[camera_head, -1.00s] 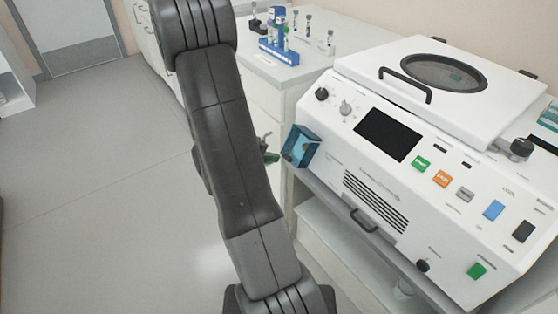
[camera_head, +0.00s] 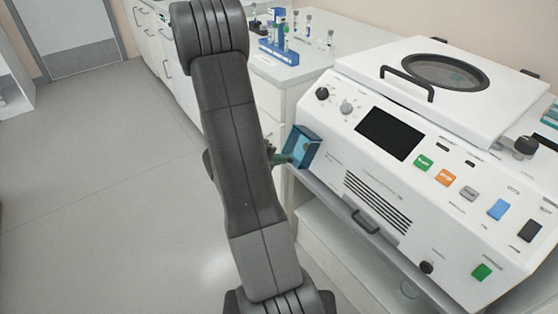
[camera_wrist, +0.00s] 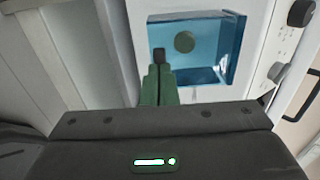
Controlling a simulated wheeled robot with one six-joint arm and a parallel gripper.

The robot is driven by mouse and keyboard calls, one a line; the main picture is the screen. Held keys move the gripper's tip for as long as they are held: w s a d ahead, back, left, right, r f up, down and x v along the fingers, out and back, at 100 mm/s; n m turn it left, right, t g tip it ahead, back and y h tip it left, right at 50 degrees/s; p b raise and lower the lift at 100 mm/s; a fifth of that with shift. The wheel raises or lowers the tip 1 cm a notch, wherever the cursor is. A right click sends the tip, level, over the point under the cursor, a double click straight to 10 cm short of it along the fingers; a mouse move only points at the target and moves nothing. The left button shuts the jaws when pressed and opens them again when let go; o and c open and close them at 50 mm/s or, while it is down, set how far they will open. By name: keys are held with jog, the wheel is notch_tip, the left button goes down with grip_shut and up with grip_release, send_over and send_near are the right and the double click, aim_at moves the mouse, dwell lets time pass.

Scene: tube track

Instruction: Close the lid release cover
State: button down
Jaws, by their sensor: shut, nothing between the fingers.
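The lid release cover (camera_head: 303,147) is a clear blue box-shaped piece at the left end of the white machine's front panel. My gripper (camera_wrist: 160,54) has green fingers with a dark tip and is shut and empty. Its tip overlaps the cover's lower left part in the wrist view; I cannot tell if they touch. In the head view my gripper (camera_head: 279,157) shows just left of the cover, partly hidden by my arm.
The white machine (camera_head: 450,215) has a screen, knobs, coloured buttons and a round-windowed lid (camera_head: 400,60) on top. A counter behind holds a blue tube rack (camera_head: 280,50). A drawer handle (camera_head: 366,222) juts out below the vents. The floor at left is clear.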

jog(key=w+d+f+t+h+b, duration=0.2)
jog(key=d+f+h+b, duration=0.1)
jog(key=f+b, duration=0.2)
jog(key=shift+f, duration=0.3)
dwell(0.5)
jog(key=f+p+v, duration=0.1)
jog(key=p+v, duration=0.1)
jog(key=v, duration=1.2)
jog(key=shift+f, duration=0.45)
